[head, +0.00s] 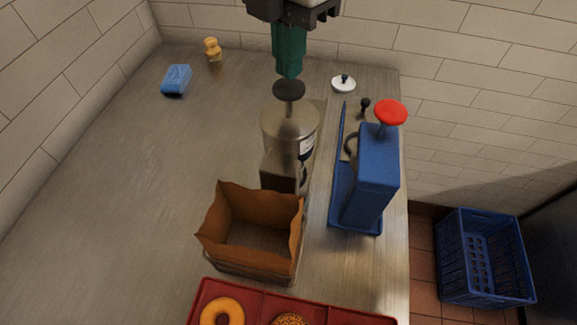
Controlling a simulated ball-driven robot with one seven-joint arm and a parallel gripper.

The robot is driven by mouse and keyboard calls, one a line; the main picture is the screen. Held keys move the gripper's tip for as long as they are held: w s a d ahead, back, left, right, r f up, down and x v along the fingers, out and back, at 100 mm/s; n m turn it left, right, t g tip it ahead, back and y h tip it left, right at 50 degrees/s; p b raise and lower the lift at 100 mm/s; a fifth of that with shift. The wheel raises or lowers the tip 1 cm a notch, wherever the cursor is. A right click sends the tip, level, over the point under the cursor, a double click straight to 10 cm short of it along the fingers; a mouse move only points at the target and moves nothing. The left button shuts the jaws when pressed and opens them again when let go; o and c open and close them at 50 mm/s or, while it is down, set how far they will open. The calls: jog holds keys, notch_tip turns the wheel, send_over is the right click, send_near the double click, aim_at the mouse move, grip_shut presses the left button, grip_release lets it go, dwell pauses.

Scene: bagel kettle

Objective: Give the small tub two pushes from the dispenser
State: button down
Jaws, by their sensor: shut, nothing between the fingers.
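A steel cylinder (289,124) with a black push knob (289,89) on top stands in the middle of the counter; it looks like the dispenser. A boxy spout-like part (281,170) juts from its front. My gripper (290,74) is shut and empty, with its teal fingers pointing down just above the knob. I cannot tell whether the fingertips touch it. I cannot make out the small tub; the area below the spout is hidden behind the brown paper-lined basket (250,265).
To the right stands a blue device (376,170) with a red knob (390,112). A white lid (343,85) lies behind. A red tray (252,303) with bagels is in front. A blue sponge (176,79) lies at back left. The counter's left is clear. A blue crate (482,257) is on the floor.

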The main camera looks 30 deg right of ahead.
jog(key=shift+r, duration=0.1)
notch_tip(320, 180, up, 6)
jog(key=p, duration=0.2)
jog(key=shift+p, duration=0.3)
dwell(0.7)
